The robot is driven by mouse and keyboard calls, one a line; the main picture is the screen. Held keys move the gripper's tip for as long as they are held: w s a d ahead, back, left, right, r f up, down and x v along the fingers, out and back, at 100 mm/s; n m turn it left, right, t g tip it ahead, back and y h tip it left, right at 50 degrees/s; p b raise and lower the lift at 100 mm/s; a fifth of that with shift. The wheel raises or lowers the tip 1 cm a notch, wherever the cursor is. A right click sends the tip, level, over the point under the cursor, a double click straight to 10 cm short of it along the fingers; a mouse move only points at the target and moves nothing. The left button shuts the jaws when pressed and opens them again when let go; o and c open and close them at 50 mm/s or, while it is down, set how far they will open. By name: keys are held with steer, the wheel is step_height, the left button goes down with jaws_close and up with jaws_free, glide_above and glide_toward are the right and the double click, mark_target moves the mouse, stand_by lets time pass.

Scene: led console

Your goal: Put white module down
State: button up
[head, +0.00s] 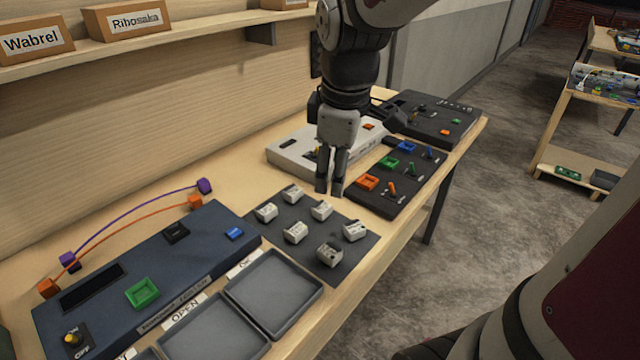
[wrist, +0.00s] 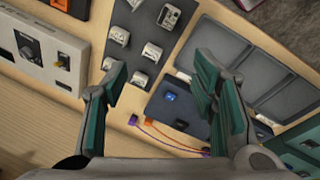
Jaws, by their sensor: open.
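Several white modules stand on a dark mat (head: 305,222), one of them near the front (head: 329,252); which one the task means cannot be told. They also show in the wrist view, with one white module (wrist: 151,52) between my fingers in the picture. My gripper (head: 329,191) points down above the back edge of the mat in the head view. In the wrist view my gripper (wrist: 160,72) has its fingers wide apart, with nothing held. It appears above the modules, apart from them.
Grey trays (head: 274,291) lie at the front, one beside an OK label. A blue console (head: 160,275) with a green square is at left. A light console (head: 290,150) and a dark panel with coloured switches (head: 402,172) stand behind. A shelf (head: 200,32) runs along the wall.

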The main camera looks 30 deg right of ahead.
steer(key=s+a+r+m+t, duration=0.1)
steer(key=s+a+r+m, duration=0.1)
steer(key=s, duration=0.4)
steer(key=s+a+r+m+t, duration=0.2)
steer(key=s+a+r+m, duration=0.1)
steer(key=s+a+m, duration=0.2)
steer(key=shift+s+a+m+y, duration=0.2)
steer(key=shift+s+m+y, duration=0.2)
steer(key=shift+m, duration=0.6)
